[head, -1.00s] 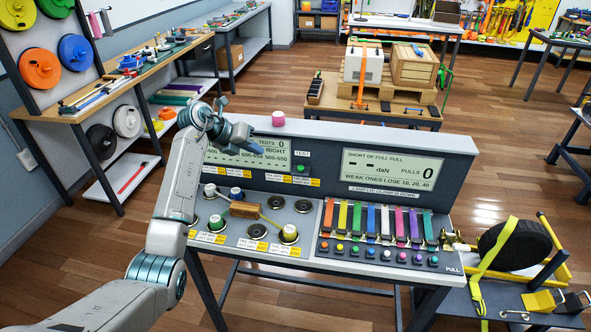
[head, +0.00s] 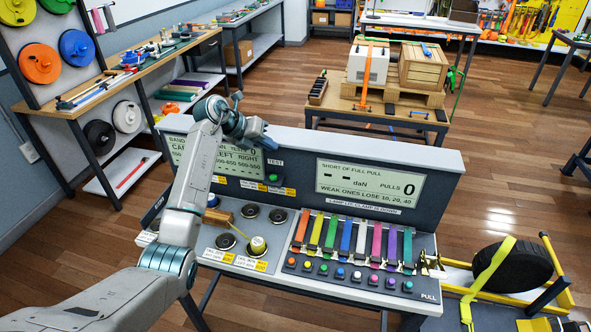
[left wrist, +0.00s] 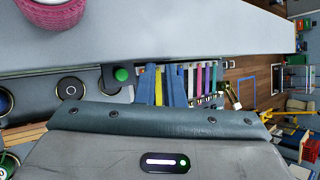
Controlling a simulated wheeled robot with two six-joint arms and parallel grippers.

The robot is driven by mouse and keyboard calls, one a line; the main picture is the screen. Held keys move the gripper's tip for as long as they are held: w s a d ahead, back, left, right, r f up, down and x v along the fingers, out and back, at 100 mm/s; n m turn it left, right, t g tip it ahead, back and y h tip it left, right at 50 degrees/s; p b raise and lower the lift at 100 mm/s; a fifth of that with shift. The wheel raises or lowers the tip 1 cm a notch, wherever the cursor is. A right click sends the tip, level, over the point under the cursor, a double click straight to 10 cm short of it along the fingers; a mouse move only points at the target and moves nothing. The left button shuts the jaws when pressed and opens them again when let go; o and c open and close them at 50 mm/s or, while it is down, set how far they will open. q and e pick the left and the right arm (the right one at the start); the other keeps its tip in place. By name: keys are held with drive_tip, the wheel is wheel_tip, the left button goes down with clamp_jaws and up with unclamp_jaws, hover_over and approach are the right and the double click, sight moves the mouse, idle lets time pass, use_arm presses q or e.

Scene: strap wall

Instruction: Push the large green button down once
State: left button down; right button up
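The large green button (head: 273,177) sits below the TEST label on the upright face of the grey console, right of the left display. It also shows in the left wrist view (left wrist: 121,74), left of my fingers. My left gripper (head: 272,144) hangs above the button, close to the console's top edge, pointing right. It does not appear to touch the button. Its blue fingers (left wrist: 165,87) show close together in the left wrist view, but I cannot tell whether they are shut. They hold nothing that I can see. My right gripper is out of view.
The console's right display (head: 371,183) is beside the button. Coloured straps (head: 347,238) and a row of small coloured buttons (head: 340,272) lie below it. A pink object (left wrist: 52,12) stands on the console top. A wooden block (head: 218,217) lies on the lower left panel.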

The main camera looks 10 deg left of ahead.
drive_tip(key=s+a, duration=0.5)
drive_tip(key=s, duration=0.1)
use_arm(q)
drive_tip(key=b, duration=0.2)
hover_over(270, 179)
wheel_tip(270, 179, down, 4)
drive_tip(key=shift+w+d+r, duration=0.1)
wheel_tip(270, 179, down, 2)
drive_tip(key=shift+f+b, duration=0.2)
drive_tip(key=shift+b, duration=0.7)
wheel_tip(270, 179, down, 2)
drive_tip(key=shift+f+b, duration=0.15)
drive_tip(key=shift+b, duration=0.6)
drive_tip(key=shift+f, duration=0.15)
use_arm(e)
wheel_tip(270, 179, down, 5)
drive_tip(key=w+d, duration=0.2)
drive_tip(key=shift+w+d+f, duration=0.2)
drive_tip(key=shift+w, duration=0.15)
